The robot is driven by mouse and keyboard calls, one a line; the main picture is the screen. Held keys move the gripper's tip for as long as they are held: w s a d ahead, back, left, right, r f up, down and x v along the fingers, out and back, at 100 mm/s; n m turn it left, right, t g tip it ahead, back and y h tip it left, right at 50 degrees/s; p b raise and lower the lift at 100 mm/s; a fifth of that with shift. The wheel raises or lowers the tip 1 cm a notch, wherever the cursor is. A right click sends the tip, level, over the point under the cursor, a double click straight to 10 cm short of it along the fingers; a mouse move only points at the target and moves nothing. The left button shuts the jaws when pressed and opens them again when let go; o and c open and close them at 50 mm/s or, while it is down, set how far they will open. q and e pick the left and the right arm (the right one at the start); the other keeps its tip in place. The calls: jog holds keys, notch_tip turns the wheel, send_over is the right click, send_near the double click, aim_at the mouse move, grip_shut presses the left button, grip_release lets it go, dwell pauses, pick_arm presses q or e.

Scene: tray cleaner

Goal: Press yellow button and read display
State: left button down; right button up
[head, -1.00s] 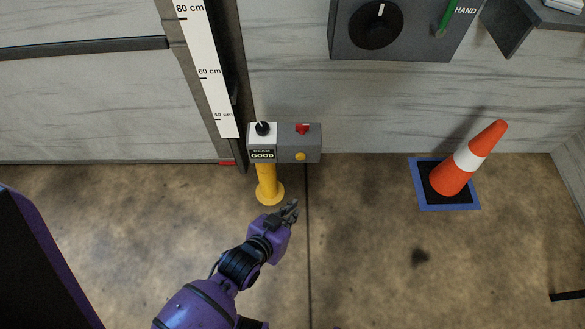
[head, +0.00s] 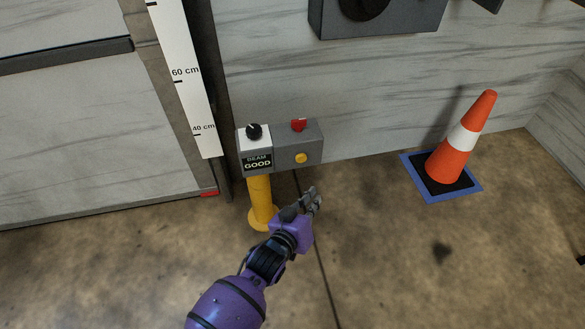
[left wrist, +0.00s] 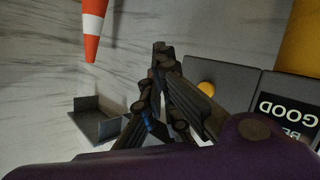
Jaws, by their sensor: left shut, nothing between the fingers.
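The yellow button (head: 301,158) is on the front of a grey control box (head: 312,138) on a yellow post. It also shows in the left wrist view (left wrist: 207,89), just right of my fingers. The display (head: 257,163) on the box's left part reads "BEAM GOOD"; in the left wrist view the display (left wrist: 288,117) is upside down and partly cut off. My left gripper (head: 314,196) is shut and empty, below and slightly right of the button in the head view, apart from it. Its fingers (left wrist: 158,62) fill the middle of the left wrist view. My right gripper is not in view.
An orange cone (head: 461,140) stands on a blue-edged mat to the right. The floor between is clear.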

aim_at(301, 158)
pick_arm(q)
jog(key=shift+s+n, duration=0.1)
jog(key=shift+n, duration=0.3)
jog(key=shift+a, duration=0.1)
jog(key=w+a+b, duration=0.2)
jog(key=w+b, duration=0.1)
jog(key=w, duration=0.5)
jog(key=shift+w+a, duration=0.15)
jog(key=shift+a, duration=0.2)
dwell(1.2)
jog(key=shift+w, duration=0.1)
jog(key=shift+w+a, duration=0.15)
jog(key=shift+w, duration=0.15)
